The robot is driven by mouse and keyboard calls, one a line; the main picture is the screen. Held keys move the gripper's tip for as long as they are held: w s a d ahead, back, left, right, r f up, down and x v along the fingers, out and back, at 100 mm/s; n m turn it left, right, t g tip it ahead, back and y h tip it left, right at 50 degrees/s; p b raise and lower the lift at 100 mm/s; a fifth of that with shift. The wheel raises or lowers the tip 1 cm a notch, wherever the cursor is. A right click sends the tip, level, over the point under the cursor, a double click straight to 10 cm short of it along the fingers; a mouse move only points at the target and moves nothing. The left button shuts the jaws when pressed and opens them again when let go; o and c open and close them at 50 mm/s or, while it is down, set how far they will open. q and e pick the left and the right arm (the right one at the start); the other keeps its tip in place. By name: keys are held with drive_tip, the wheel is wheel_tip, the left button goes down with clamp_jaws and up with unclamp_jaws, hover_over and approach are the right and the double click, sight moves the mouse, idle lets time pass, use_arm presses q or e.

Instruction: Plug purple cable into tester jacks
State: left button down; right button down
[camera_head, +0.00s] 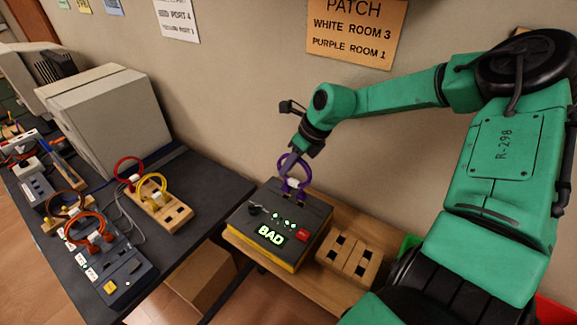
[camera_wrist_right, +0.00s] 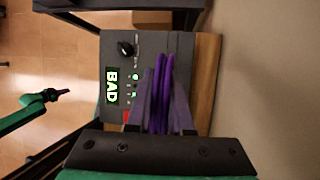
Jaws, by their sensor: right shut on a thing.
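The purple cable (camera_head: 304,172) is a loop with its two plug ends pointing down. My right gripper (camera_head: 289,162) is shut on the loop above the back of the tester (camera_head: 250,228). The plug ends are at or just over the jacks at the tester's back edge; I cannot tell whether they are seated. The tester's screen glows "BAD" with green lights and a red button beside it. In the right wrist view the purple cable (camera_wrist_right: 162,85) stands between the fingers, over the tester (camera_wrist_right: 150,48). My left gripper (camera_wrist_right: 57,96) shows small in the wrist view, its fingers unclear.
An empty wooden block with holes (camera_head: 348,257) is right of the tester. On the dark table at left, a wooden block (camera_head: 174,217) holds red and yellow cables, near a switch panel (camera_head: 130,270) with an orange cable. A wall sign (camera_head: 356,32) reads "WHITE ROOM 3, PURPLE ROOM 1".

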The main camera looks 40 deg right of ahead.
idle(0.4)
idle(0.3)
drive_tip(key=shift+w+f+b, duration=0.1)
drive_tip(key=shift+f+b, duration=0.7)
drive_tip(key=shift+b, duration=0.45)
idle(0.6)
idle(0.5)
drive_tip(key=shift+d, duration=0.1)
drive_tip(key=shift+f+b, duration=0.25)
drive_tip(key=shift+b, duration=0.45)
idle(0.3)
idle(0.3)
